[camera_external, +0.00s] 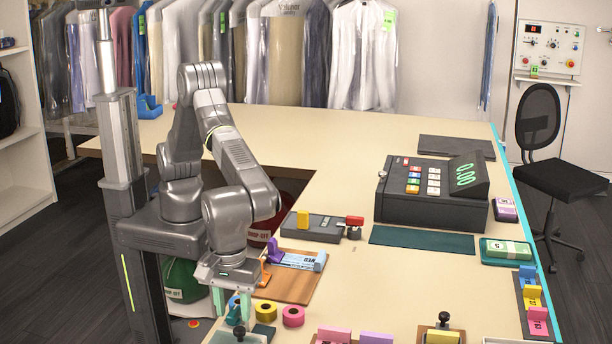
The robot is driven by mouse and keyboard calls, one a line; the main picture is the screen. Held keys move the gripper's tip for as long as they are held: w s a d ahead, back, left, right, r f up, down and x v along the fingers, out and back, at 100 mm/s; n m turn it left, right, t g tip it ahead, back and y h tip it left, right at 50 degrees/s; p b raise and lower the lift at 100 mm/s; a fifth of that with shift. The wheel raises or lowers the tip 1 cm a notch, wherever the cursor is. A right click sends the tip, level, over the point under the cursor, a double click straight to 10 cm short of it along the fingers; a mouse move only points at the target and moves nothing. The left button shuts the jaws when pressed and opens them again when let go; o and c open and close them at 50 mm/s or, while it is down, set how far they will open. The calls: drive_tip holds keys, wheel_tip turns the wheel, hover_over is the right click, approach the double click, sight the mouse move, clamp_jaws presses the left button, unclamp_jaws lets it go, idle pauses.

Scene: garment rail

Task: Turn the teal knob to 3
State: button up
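My gripper (232,304) points down at the near edge of the counter, lower left of centre. Its two pale green fingers stand apart.
A dark register (432,192) stands on the counter (340,150). A black chair (560,180) stands before the wall panel. Bagged garments hang at the back.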

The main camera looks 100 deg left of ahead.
clamp_jaws()
